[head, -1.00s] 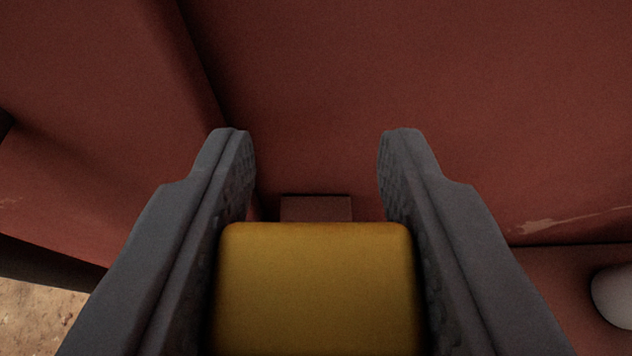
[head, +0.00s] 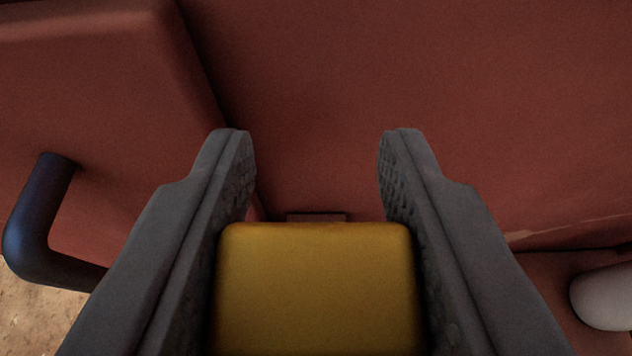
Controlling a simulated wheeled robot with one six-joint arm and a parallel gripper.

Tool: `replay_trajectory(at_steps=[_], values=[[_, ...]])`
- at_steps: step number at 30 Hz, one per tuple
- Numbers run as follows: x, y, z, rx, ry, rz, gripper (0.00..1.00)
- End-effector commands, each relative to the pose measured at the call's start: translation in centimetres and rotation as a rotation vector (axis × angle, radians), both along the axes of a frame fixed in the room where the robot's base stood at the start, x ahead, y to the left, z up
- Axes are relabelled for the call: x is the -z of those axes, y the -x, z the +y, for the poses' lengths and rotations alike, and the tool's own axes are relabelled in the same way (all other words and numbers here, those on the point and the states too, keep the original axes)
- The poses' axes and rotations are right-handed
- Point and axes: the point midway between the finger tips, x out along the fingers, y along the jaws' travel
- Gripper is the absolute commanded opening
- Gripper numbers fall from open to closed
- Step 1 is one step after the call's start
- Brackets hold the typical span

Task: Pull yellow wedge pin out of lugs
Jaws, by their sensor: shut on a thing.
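The yellow wedge pin (head: 315,290) shows its broad, rounded-edged top at the bottom middle of the head view. My gripper (head: 315,180) has one dark grey finger on each side of it and is shut on it. The fingertips reach past the pin's far edge. A small red block (head: 316,217), possibly a lug, shows just beyond the pin. The pin's lower part is hidden, so I cannot tell how much of it sits in the lugs.
A red wall (head: 430,90) fills the background. A red box-like housing (head: 90,80) stands at left, with a dark bent bar (head: 40,220) on it. A pale rounded part (head: 605,298) is at lower right. Sandy ground (head: 45,320) shows at lower left.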

Motion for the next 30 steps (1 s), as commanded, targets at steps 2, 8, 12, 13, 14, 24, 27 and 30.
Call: replay_trajectory(at_steps=[2, 8, 12, 13, 14, 24, 27, 30], values=[[-0.4, 0.0, 0.0, 0.000, 0.000, -0.002, 0.00], [-1.0, 0.0, 0.0, 0.000, 0.001, -0.002, 0.00], [-1.4, 0.0, 0.0, 0.000, 0.001, -0.001, 0.00], [-1.5, 0.0, 0.0, 0.000, 0.001, -0.001, 0.00], [-1.6, 0.0, 0.0, 0.000, 0.001, -0.002, 0.00], [-2.7, 0.0, 0.0, 0.000, 0.001, -0.002, 0.00], [-3.0, 0.0, 0.0, 0.000, 0.000, -0.002, 0.00], [-3.4, 0.0, 0.0, 0.000, 0.000, -0.002, 0.00]])
